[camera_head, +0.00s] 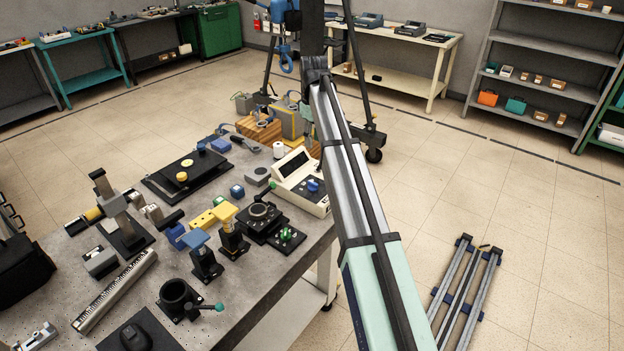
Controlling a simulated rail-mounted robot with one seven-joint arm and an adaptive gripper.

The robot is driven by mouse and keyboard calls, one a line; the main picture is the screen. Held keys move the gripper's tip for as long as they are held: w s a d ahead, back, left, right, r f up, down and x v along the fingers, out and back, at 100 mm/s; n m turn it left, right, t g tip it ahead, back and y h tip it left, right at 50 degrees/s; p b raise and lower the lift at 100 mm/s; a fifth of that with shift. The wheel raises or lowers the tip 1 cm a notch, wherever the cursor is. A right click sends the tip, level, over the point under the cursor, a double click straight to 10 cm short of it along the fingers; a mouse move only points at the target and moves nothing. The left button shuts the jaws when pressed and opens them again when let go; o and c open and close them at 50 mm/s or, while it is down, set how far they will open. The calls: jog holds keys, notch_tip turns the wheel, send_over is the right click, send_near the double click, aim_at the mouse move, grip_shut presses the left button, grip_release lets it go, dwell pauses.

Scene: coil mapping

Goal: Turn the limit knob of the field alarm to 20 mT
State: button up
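A cream sloped-front instrument (300,183), which looks like the field alarm, stands at the right edge of the grey workbench (262,287). The knob's pointer and scale marks are too small to read. A long silver and mint-green link, which appears to be my arm, passes just right of the instrument and rises toward the top of the picture. My gripper cannot be made out, so its opening and contents are hidden.
A black stage with a green-knobbed part (288,238) stands just left of the instrument. Yellow and blue posts (228,217) and a black cylinder mount (178,296) crowd the bench. A blue hook (287,62) hangs behind. The tiled floor at right holds a rail frame (467,285).

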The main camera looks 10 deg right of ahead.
aim_at(313, 182)
notch_tip(313, 182, down, 17)
jog(key=p, duration=0.4)
jog(key=shift+f, duration=0.1)
grip_shut()
